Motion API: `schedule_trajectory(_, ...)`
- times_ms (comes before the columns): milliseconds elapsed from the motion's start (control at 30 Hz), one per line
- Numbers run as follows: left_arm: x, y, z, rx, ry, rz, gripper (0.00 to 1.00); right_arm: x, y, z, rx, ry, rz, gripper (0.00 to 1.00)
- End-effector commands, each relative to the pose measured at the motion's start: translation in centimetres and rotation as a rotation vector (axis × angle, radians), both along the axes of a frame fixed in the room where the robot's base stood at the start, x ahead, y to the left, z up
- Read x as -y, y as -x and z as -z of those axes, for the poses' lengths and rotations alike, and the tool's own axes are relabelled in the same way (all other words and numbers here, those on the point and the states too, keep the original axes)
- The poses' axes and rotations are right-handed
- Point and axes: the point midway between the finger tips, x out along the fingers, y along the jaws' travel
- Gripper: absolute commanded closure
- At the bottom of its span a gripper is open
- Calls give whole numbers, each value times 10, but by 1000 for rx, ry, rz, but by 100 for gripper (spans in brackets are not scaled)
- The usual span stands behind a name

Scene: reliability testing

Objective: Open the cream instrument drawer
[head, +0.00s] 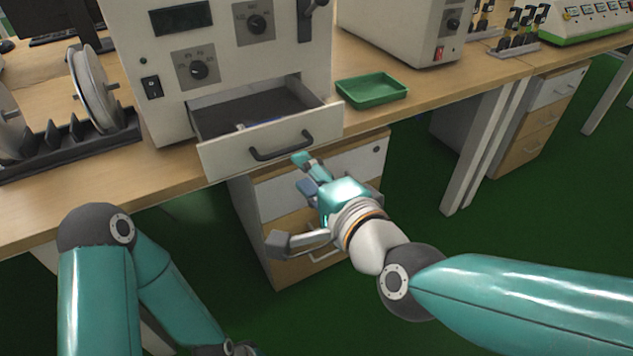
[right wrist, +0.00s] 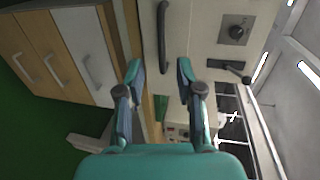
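The cream instrument drawer (head: 262,141) is pulled out from the lower front of the cream instrument (head: 218,62); its dark inside shows, with a small pale and blue item in it. Its dark bar handle (head: 281,146) is on the drawer front. My right gripper (head: 288,200) is open and empty, just below and in front of the handle. In the right wrist view the handle (right wrist: 163,38) lies ahead of the spread fingertips (right wrist: 159,72), apart from them. My left arm shows at lower left; its gripper is out of the picture.
A green tray (head: 372,90) sits right of the drawer on the wooden bench. A dark rack with reels (head: 93,90) stands to the left. A cabinet with drawers (head: 325,178) is under the bench, behind my right gripper. Green floor is clear at right.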

Motion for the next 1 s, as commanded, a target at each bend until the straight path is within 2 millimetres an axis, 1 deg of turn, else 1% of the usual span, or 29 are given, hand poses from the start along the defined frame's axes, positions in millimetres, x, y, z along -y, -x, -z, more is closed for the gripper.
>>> schedule_trajectory(33, 0, 0, 0, 0, 0, 0, 100, 4, 8, -2, 2, -1, -1, 64)
schedule_trajectory(100, 0, 0, 0, 0, 0, 0, 100, 9, 14, -4, 1, -1, -1, 64)
schedule_trajectory(300, 0, 0, 0, 0, 0, 0, 100, 14, 24, -5, -1, 2, -1, 64)
schedule_trajectory(733, 0, 0, 1, 0, 0, 0, 100, 15, 24, -5, -2, 1, 0, 64)
schedule_trajectory(833, 0, 0, 1, 0, 0, 0, 100, 19, 21, -3, -5, 1, 11, 64)
schedule_trajectory(867, 0, 0, 1, 0, 0, 0, 100, 22, 18, -2, -9, 2, 18, 64)
schedule_trajectory(933, 0, 0, 1, 0, 0, 0, 100, 31, 10, 10, -34, 12, 45, 64)
schedule_trajectory(967, 0, 0, 1, 0, 0, 0, 100, 35, 5, 18, -50, 21, 59, 64)
schedule_trajectory(1000, 0, 0, 1, 0, 0, 0, 100, 42, -3, 32, -78, 34, 80, 64)
